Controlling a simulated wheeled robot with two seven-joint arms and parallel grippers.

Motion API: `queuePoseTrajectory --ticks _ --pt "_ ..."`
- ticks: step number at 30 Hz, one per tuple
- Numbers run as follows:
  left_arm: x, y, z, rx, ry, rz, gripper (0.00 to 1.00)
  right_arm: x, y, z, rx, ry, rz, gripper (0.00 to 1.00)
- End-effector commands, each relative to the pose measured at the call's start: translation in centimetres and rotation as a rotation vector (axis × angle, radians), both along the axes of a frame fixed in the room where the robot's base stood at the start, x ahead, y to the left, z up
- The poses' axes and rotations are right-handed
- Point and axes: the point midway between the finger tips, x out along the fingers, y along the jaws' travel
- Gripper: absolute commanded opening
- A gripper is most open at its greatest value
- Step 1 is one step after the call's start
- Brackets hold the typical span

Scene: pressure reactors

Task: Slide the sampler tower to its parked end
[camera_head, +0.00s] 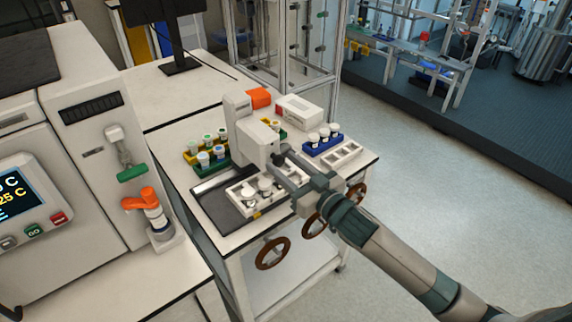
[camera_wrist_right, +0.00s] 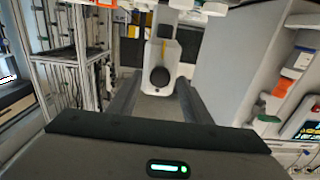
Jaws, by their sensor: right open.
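The sampler tower (camera_head: 243,128) is a white upright block on the white bench, with an orange piece behind its top. My right gripper (camera_head: 281,165) is open and reaches in from the right at the tower's front. In the right wrist view the tower (camera_wrist_right: 168,52) stands straight ahead, with a round black knob (camera_wrist_right: 160,77) on its face. The two fingers lie to the left and right of the knob in that view; I cannot tell whether they touch it. The gripper hides part of the tower's lower front. My left gripper is not in view.
A white rack with vials (camera_head: 247,207) sits below the gripper on a dark tray (camera_head: 212,207). Green and yellow racks (camera_head: 190,157) stand left of the tower, a blue rack (camera_head: 322,149) right. Brown handwheels (camera_head: 273,253) line the bench front. A reactor cabinet (camera_head: 85,160) stands left.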

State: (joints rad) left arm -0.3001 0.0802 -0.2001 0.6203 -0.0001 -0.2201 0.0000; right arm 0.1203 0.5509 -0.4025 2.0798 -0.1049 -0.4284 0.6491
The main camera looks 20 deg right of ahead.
Motion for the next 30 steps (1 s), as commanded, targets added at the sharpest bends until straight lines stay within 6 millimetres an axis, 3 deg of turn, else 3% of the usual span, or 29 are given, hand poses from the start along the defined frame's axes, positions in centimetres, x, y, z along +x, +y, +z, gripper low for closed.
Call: queuePoseTrajectory --ticks 2,6,8,14,20,30 --pt "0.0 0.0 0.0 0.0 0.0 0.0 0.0 0.0 0.0 0.0 0.0 0.0 0.0 0.44" --pt "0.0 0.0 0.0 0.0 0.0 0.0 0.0 0.0 0.0 0.0 0.0 0.0 0.0 0.11" --pt "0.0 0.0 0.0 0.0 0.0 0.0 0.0 0.0 0.0 0.0 0.0 0.0 0.0 0.0" --pt "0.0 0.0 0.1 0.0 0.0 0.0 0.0 -0.1 0.2 0.0 0.001 0.0 0.0 0.0" --pt "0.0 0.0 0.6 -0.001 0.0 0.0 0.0 -0.6 1.7 0.2 0.004 0.001 0.001 0.0" --pt "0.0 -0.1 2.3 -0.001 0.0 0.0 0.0 -2.9 7.9 0.3 0.008 0.003 0.002 0.0"
